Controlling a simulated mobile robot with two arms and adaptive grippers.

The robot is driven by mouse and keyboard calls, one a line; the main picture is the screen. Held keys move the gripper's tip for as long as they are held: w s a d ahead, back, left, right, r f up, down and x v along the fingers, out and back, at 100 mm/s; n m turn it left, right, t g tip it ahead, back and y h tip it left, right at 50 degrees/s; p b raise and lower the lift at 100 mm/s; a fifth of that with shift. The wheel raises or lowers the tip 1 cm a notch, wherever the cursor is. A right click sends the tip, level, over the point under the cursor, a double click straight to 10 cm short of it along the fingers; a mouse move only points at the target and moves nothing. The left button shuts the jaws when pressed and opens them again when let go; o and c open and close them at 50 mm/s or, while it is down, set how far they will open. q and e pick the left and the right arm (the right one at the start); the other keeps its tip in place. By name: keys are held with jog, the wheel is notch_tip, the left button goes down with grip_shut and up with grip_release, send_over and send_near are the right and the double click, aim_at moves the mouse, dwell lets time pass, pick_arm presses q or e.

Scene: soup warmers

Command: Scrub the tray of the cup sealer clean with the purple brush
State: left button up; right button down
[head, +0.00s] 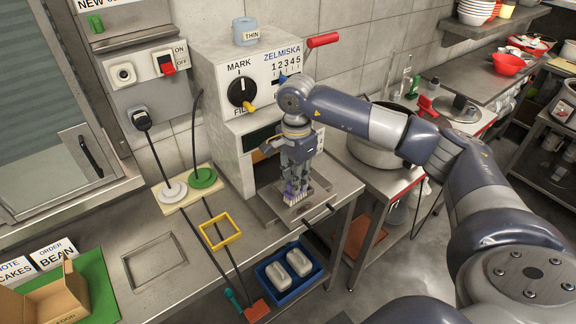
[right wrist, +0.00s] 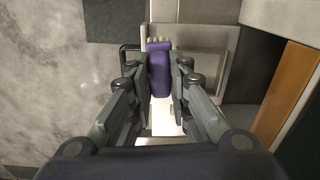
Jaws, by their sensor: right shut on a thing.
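The cup sealer (head: 222,62) is a light grey machine marked ZELMISKA against the back wall. Its metal tray (head: 268,207) sticks out at the front, low down; it also shows in the right wrist view (right wrist: 208,38). My right gripper (head: 297,184) is over the tray, pointing down. It is shut on the purple brush (right wrist: 159,68), whose pale bristles (head: 299,197) face down at the tray. I cannot tell for certain whether the bristles touch it. The gripper hides part of the tray and most of the brush. My left gripper is not in view.
A yellow frame (head: 220,231) and two round pads, one white (head: 173,191) and one green (head: 203,178), lie on the counter left of the sealer. A blue bin (head: 289,273) with two pale blocks is below the counter edge. A large pot (head: 372,150) stands to the right.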

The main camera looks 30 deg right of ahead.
aim_at(296, 197)
jog(key=shift+w+d, duration=0.1)
jog(key=shift+w, duration=0.15)
jog(key=shift+f, duration=0.2)
notch_tip(296, 197, down, 5)
jog(key=b, duration=0.3)
jog(key=shift+s+r, duration=0.1)
jog(key=shift+s, duration=0.05)
jog(key=shift+r, duration=0.1)
jog(key=shift+f+b, duration=1)
jog(key=shift+f, duration=0.3)
jog(key=shift+d, duration=0.15)
